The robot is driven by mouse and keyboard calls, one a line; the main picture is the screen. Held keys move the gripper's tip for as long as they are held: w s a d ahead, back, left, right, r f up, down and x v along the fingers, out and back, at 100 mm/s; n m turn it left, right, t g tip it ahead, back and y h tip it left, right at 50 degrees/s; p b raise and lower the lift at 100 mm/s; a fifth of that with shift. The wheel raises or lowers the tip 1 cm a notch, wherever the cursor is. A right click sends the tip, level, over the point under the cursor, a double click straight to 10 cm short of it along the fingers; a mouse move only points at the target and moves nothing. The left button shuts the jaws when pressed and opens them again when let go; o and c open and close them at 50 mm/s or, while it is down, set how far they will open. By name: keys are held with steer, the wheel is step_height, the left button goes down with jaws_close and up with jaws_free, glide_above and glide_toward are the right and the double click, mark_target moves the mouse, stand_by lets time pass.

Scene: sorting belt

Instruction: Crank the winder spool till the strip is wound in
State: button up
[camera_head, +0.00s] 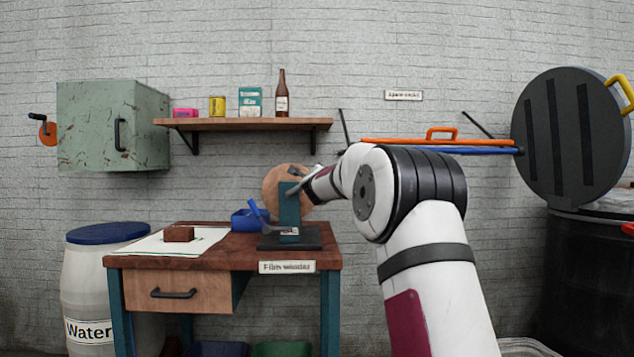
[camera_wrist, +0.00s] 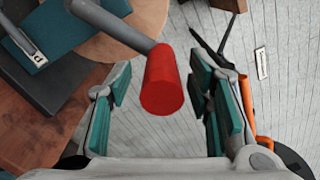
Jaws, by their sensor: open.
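The film winder stands on the workbench, with a teal upright (camera_head: 289,208) on a dark base (camera_head: 290,239) and a round tan spool (camera_head: 274,186). In the wrist view the spool (camera_wrist: 100,40) is at the top left beside the teal upright (camera_wrist: 60,35). A grey crank arm (camera_wrist: 115,25) ends in a red handle (camera_wrist: 162,82). My gripper (camera_wrist: 160,100) is open, with one teal-padded finger on each side of the red handle and gaps on both sides. In the head view my arm hides the handle and most of the gripper. I cannot make out the strip.
The workbench (camera_head: 225,257) carries a blue bin (camera_head: 250,220) and a brown block (camera_head: 179,233) on a white sheet. A shelf (camera_head: 240,124) with small goods hangs above. A black barrel (camera_head: 590,275) with a round lid (camera_head: 571,137) stands at the right.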

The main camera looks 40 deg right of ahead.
steer(key=v, duration=1.2)
